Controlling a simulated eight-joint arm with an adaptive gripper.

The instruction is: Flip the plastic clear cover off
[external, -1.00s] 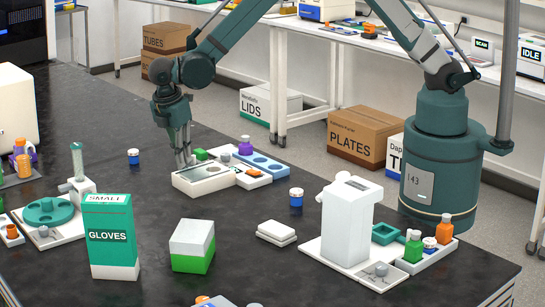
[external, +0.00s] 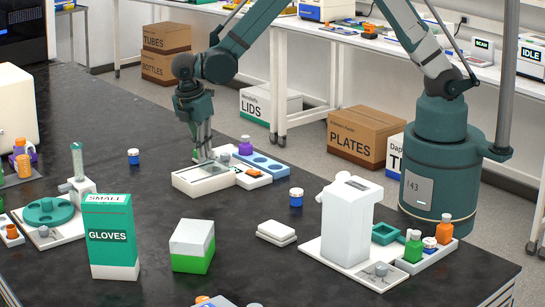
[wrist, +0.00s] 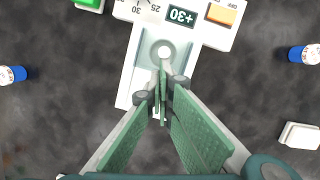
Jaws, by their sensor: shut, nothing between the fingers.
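A white bench device (external: 205,188) sits on the dark table, below my gripper in the external view. In the wrist view the device (wrist: 125,92) shows a dial, a "+30" display and an orange button. A pale, faintly see-through panel (wrist: 146,60), which looks like the clear cover, lies around a round white spot. Its edges are hard to make out, and I cannot tell whether it is lifted. My gripper (external: 203,159) points down with its fingers together and empty, at the device. In the wrist view my gripper (wrist: 163,70) overlaps the panel's near part; contact is unclear.
Blue-and-white jars stand to the left (external: 133,156) and right (external: 296,196). A small white box (external: 276,233) lies in front. The tabletop between them is clear.

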